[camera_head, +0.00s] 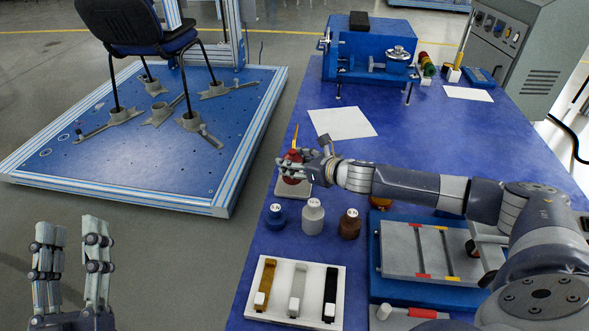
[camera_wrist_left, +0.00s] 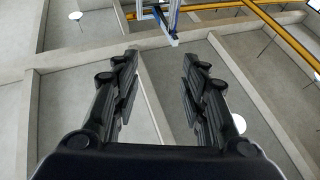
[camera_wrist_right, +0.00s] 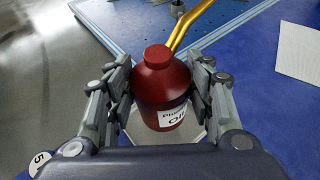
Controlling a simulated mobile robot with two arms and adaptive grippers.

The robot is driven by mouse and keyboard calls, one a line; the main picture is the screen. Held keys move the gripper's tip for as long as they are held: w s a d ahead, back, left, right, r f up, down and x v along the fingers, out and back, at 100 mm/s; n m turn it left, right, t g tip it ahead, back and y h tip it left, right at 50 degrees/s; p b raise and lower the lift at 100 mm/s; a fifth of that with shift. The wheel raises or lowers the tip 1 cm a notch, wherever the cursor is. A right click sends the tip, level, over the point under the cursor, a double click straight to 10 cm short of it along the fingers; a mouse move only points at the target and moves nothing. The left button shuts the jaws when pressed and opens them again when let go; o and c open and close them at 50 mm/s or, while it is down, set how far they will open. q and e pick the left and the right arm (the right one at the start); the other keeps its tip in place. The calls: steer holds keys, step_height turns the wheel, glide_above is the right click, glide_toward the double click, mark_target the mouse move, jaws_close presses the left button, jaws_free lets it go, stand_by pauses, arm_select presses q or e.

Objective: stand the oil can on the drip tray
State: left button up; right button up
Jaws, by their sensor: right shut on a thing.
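The red oil can (camera_head: 291,156) with a yellow spout is at the left edge of the blue table. In the right wrist view the oil can (camera_wrist_right: 161,85) is upright between the fingers, its white label facing me. My right gripper (camera_head: 297,165) is shut on it. The pale drip tray (camera_head: 292,189) lies directly below the can, partly hidden by the can and fingers; a bit of it shows in the right wrist view. I cannot tell whether the can's base touches it. My left gripper (camera_head: 74,238) is open and empty, fingers up, left of the table.
A white holder (camera_head: 255,312) with three coloured pieces is nearer. A paper sheet (camera_head: 342,123) lies behind the can. A blue platform (camera_head: 150,178) with a chair is left.

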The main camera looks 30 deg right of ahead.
steer(key=shift+f+b, duration=0.5)
steer(key=shift+f, duration=0.35)
steer(key=shift+p, duration=0.35)
arm_select(q)
steer(key=shift+s+r+t+h, duration=0.15)
steer(key=shift+s+r+t, duration=0.3)
steer(key=shift+r, duration=0.2)
steer(key=shift+s+r+t+h, duration=0.15)
steer(key=shift+s+r+t, duration=0.3)
steer(key=shift+r, duration=0.15)
arm_select(e)
steer(key=shift+f, duration=0.1)
steer(key=shift+f, duration=0.15)
arm_select(q)
steer(key=shift+s+r, duration=0.1)
steer(key=shift+r, duration=0.05)
arm_select(e)
steer(key=o, duration=1.4)
steer(key=shift+f, duration=0.1)
